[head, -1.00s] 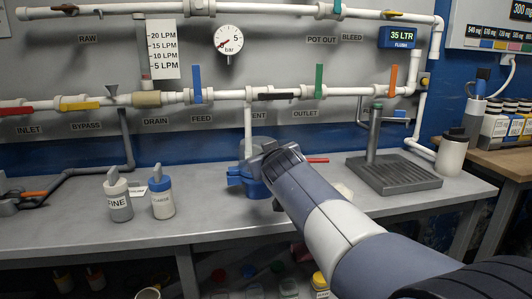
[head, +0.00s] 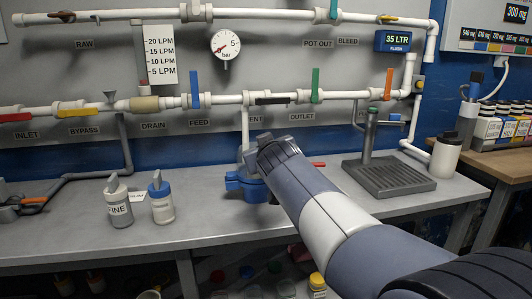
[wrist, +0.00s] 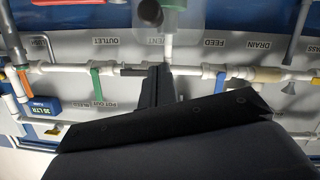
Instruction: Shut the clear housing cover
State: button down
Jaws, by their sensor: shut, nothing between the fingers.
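The blue filter housing (head: 246,188) stands on the grey bench below the pipe wall, partly hidden behind my arm in the head view. The clear cover is not distinct in the head view. A see-through shape (wrist: 196,18) at the top of the wrist view looks like the clear cover, but how far open it is cannot be told. My gripper (head: 264,138) is shut and empty, above and in front of the blue housing in the head view. Its dark fingers also show in the wrist view (wrist: 157,84). Whether it touches the cover cannot be told.
White pipes with coloured valve handles run along the wall, including a blue one (head: 194,88) and a green one (head: 315,86). Two bottles (head: 118,206) (head: 162,202) stand left of the housing. A grey drip tray (head: 389,180) with a post is at right. Bare bench lies at left front.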

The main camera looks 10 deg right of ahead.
jog(key=d+v, duration=0.1)
jog(key=v, duration=0.9)
jog(key=shift+a+r, duration=0.2)
jog(key=shift+a, duration=0.25)
jog(key=shift+w, duration=0.1)
jog(key=x, duration=0.3)
jog(key=f+b+x, duration=0.1)
jog(key=x, duration=0.3)
jog(key=f+b+x, duration=0.1)
jog(key=x, duration=0.2)
jog(key=shift+f, duration=0.15)
jog(key=shift+d+f+b, duration=0.3)
jog(key=shift+f+b, duration=0.6)
jog(key=shift+b, duration=0.05)
jog(key=shift+r, duration=0.1)
